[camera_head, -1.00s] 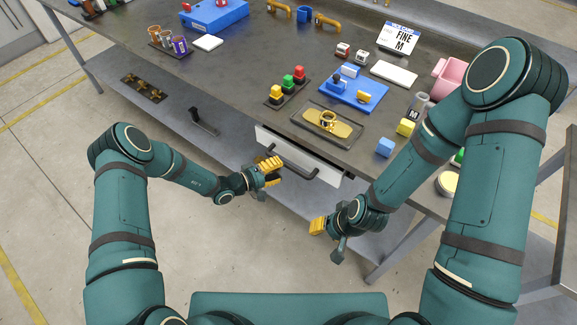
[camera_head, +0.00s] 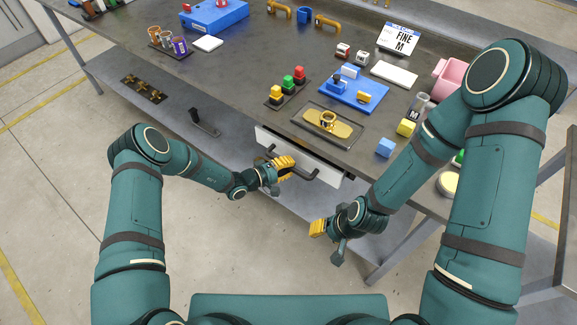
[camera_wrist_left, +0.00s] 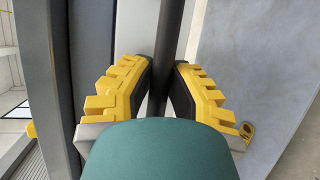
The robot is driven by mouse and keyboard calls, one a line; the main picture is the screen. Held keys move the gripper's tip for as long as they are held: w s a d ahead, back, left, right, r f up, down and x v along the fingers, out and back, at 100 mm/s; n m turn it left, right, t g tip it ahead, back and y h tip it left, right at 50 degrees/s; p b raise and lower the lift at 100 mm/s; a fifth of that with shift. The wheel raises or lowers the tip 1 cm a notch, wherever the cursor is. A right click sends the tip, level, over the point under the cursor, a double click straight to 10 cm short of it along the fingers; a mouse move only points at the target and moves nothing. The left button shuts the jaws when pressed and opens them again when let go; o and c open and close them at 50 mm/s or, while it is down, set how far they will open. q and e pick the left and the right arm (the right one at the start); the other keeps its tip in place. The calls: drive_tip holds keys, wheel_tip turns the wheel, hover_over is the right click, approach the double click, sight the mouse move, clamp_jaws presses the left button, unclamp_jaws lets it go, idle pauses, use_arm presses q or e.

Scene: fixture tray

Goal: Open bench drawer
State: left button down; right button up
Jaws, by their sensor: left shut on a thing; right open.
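The bench drawer has a white front (camera_head: 263,137) under the bench's near edge, with a dark bar handle (camera_head: 309,178) across it. The front sits close to the bench edge and no drawer inside shows. My left gripper (camera_head: 284,167) is at the left part of the handle, shut on it. In the left wrist view the dark handle bar (camera_wrist_left: 170,35) runs between the yellow-padded fingers of the left gripper (camera_wrist_left: 162,88). My right gripper (camera_head: 318,228) is open and empty, below and right of the handle, apart from the drawer.
On the bench top (camera_head: 240,70), a tray with a yellow insert (camera_head: 345,131) lies just behind the drawer. A blue cube (camera_head: 385,147) and a yellow cube (camera_head: 406,127) stand near the edge. A lower shelf (camera_head: 180,117) lies under the bench. The floor in front is clear.

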use_arm(q)
drive_tip(key=shift+s, duration=0.1)
drive_tip(key=s+a+p, duration=0.3)
drive_tip(key=s+a, duration=0.4)
drive_tip(key=s, duration=0.3)
drive_tip(key=s+a+p, duration=0.4)
drive_tip(key=s+a, duration=0.4)
drive_tip(key=s, duration=0.3)
drive_tip(key=shift+s+a+p, duration=0.2)
drive_tip(key=shift+a+p, duration=0.1)
drive_tip(key=c, duration=0.9)
unclamp_jaws()
drive_tip(key=v, duration=1.2)
